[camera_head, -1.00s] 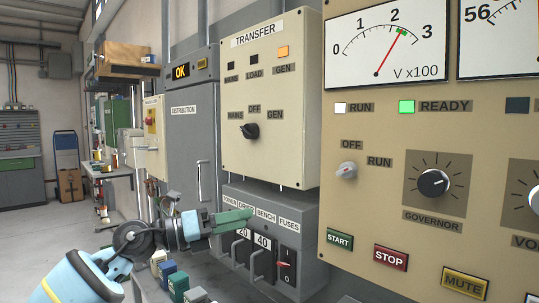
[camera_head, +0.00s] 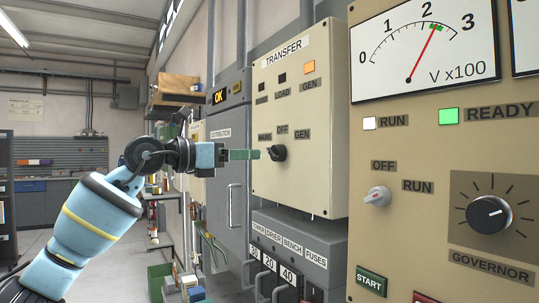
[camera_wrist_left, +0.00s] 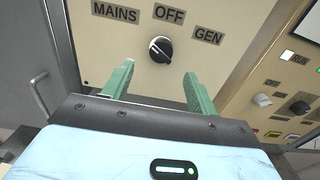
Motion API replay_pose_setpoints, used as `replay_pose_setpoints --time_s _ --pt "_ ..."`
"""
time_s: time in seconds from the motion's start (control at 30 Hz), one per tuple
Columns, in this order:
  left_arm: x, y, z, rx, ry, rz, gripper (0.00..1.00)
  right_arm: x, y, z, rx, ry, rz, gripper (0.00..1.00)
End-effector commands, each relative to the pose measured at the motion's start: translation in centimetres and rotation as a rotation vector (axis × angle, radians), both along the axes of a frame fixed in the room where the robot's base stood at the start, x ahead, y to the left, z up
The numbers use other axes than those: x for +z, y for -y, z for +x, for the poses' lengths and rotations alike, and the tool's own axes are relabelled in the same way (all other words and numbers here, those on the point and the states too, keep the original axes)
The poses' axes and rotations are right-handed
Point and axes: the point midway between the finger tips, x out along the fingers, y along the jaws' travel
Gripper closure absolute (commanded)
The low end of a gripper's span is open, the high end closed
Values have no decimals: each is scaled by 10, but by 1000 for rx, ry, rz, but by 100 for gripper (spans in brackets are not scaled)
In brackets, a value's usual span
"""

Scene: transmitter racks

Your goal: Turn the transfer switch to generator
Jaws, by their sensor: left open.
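The transfer switch (camera_head: 277,153) is a black knob on the beige TRANSFER panel (camera_head: 325,180), below the MAINS, OFF and GEN labels. In the left wrist view the knob (camera_wrist_left: 160,49) has a white mark turned to the upper left, on the MAINS side. My left gripper (camera_head: 256,154) is just left of and in front of the knob in the head view. In the left wrist view its green fingers (camera_wrist_left: 158,70) are spread apart, tips short of the knob, one toward each side. It is empty. My right gripper is not in view.
The GEN lamp (camera_head: 308,67) glows orange. At right, the generator panel (camera_head: 400,230) has a RUN knob (camera_head: 377,196) and governor dial (camera_head: 489,214). The fuse box (camera_head: 300,250) juts out below the transfer panel. The grey distribution cabinet (camera_head: 226,160) stands left.

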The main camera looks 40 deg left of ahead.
Motion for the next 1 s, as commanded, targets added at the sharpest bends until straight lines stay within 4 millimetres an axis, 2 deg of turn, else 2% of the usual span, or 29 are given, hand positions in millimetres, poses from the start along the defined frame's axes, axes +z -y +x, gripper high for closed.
replay_pose_setpoints --time_s 0.4,0.6,0.83,1.0 --pt "2 23 53 -3 1 -3 42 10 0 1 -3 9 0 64" --pt "1 27 63 -2 0 0 42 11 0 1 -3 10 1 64" --pt "0 27 63 -2 0 0 42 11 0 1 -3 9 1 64" --pt "0 27 63 -2 0 0 63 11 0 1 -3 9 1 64"
